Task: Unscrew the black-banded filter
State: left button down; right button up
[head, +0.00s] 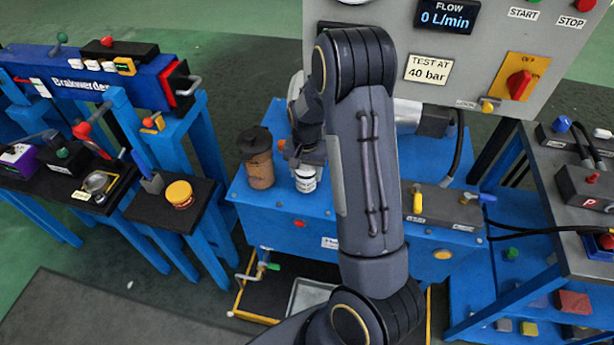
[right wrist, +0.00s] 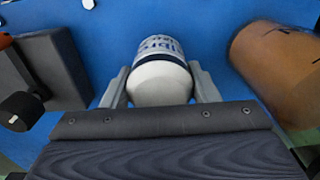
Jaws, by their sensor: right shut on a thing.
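The filter (head: 306,180) is a short white cylinder on the blue bench top, below my right gripper in the head view. In the head view the right gripper (head: 305,158) is partly hidden by my own arm. My left gripper is not in view.
A brown cylinder with a black top (head: 260,168) stands just left of the filter; it also shows in the right wrist view (right wrist: 280,75). A grey panel (head: 450,70) rises behind.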

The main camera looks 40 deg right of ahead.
jog(key=n, duration=0.3)
jog(key=shift+b, duration=0.4)
jog(key=shift+c, duration=0.5)
jog(key=shift+n, duration=1)
jog(key=shift+c, duration=1.3)
jog(key=shift+r, duration=0.1)
grip_shut()
jog(key=shift+n, duration=1.2)
jog(key=n, duration=0.3)
jog(key=shift+b, duration=0.3)
jog(key=shift+n, duration=0.6)
jog(key=n, duration=0.4)
